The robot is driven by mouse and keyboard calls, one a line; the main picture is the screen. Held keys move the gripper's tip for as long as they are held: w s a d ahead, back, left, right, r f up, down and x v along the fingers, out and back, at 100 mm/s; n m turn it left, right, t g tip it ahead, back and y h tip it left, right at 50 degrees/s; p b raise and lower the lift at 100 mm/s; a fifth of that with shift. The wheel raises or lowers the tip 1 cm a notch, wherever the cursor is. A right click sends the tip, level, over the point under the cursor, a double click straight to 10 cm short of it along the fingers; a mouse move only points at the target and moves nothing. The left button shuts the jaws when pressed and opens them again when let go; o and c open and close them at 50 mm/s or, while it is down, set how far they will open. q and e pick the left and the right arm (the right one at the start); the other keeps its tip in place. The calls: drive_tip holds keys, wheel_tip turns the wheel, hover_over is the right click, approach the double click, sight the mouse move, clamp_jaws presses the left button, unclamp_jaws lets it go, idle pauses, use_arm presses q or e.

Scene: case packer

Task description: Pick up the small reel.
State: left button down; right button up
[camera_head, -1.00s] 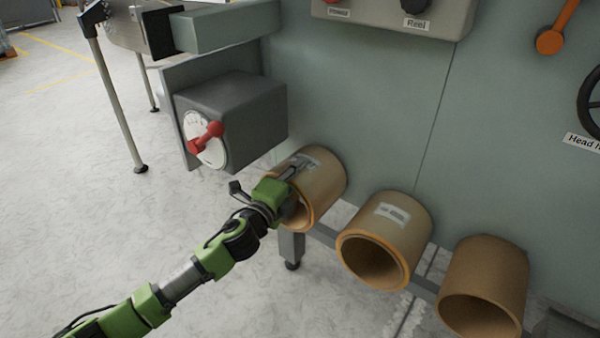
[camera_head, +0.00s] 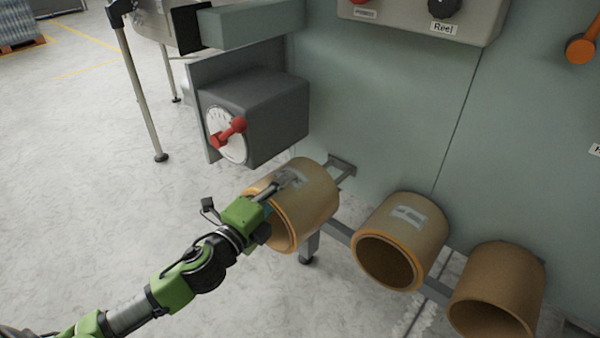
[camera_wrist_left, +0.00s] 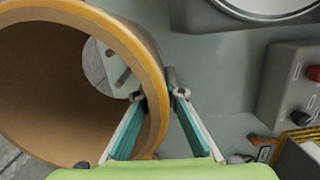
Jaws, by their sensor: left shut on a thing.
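The small reel (camera_head: 314,196) is a brown hollow cylinder with an orange-edged rim and a pale label, leftmost of three in the head view. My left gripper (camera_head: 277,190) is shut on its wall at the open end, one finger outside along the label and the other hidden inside. In the left wrist view my left gripper (camera_wrist_left: 161,95) pinches the rim of the small reel (camera_wrist_left: 45,85), which fills the left side. A bracket (camera_head: 343,167) shows behind the reel, at the machine. My right gripper is not in view.
Two more brown reels, a middle one (camera_head: 413,222) and a right one (camera_head: 508,275), sit along a low rail by the machine (camera_head: 390,120). A dark box (camera_head: 265,108) with a red handle juts out above the held reel. Floor (camera_head: 80,200) at left is clear.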

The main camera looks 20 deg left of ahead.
use_arm(q)
drive_tip(key=s, duration=0.1)
drive_tip(key=s+a, duration=0.1)
drive_tip(key=s, duration=0.2)
drive_tip(key=shift+s+a+r, duration=0.1)
drive_tip(key=shift+s+a, duration=0.25)
drive_tip(key=shift+s+a+r, duration=0.1)
drive_tip(key=shift+s+a, duration=0.05)
drive_tip(key=shift+s, duration=0.35)
drive_tip(key=shift+s+a, duration=0.15)
drive_tip(key=shift+s, duration=0.3)
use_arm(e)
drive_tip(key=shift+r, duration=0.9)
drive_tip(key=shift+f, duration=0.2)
use_arm(q)
drive_tip(key=shift+r, duration=0.15)
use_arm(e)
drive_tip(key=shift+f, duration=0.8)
use_arm(q)
drive_tip(key=shift+r+p, duration=0.15)
drive_tip(key=shift+p, duration=0.15)
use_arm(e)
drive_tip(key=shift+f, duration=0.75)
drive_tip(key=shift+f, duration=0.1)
